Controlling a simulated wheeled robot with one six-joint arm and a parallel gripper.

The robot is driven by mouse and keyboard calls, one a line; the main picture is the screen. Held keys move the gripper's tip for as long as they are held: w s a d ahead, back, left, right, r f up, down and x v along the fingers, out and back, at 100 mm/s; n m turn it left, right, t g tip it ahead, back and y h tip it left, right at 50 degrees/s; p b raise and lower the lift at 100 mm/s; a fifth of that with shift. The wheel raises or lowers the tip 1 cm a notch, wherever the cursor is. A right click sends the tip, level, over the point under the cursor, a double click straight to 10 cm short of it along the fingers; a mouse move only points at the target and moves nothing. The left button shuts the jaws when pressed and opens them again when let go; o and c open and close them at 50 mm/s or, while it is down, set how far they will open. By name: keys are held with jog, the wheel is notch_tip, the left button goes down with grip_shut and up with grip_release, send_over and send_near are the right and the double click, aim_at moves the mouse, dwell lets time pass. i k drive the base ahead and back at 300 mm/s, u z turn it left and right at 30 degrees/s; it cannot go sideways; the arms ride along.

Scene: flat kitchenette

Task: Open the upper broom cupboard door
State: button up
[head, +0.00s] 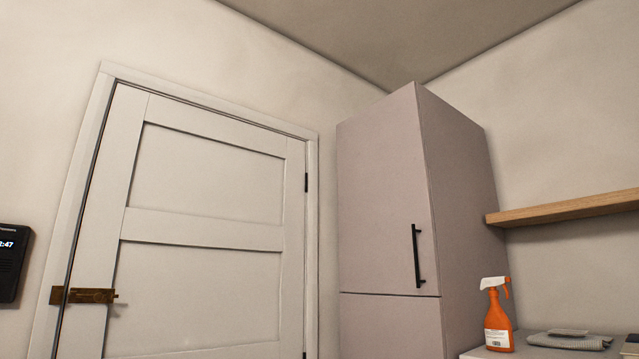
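The broom cupboard is a tall pinkish-grey unit in the corner, right of the middle in the head view. Its upper door (383,205) is shut and flush with the front. A black vertical bar handle (417,256) sits near the door's lower right edge. A thin gap separates the upper door from the lower door (388,327), which is also shut as far as it shows. The lower part of the cupboard is cut off by the frame. My gripper is not in view.
A white panelled room door (205,170) with a brass latch (90,296) stands shut to the left. An orange spray bottle (498,322) and a folded grey cloth (568,341) are on a counter at the lower right. A wooden shelf (565,207) is above them.

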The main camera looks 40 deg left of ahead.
aim_at(387, 245)
jog(key=u, duration=1.3)
jog(key=k, duration=0.4)
jog(key=z, duration=0.95)
jog(key=i, duration=1.15)
jog(key=u, duration=0.5)
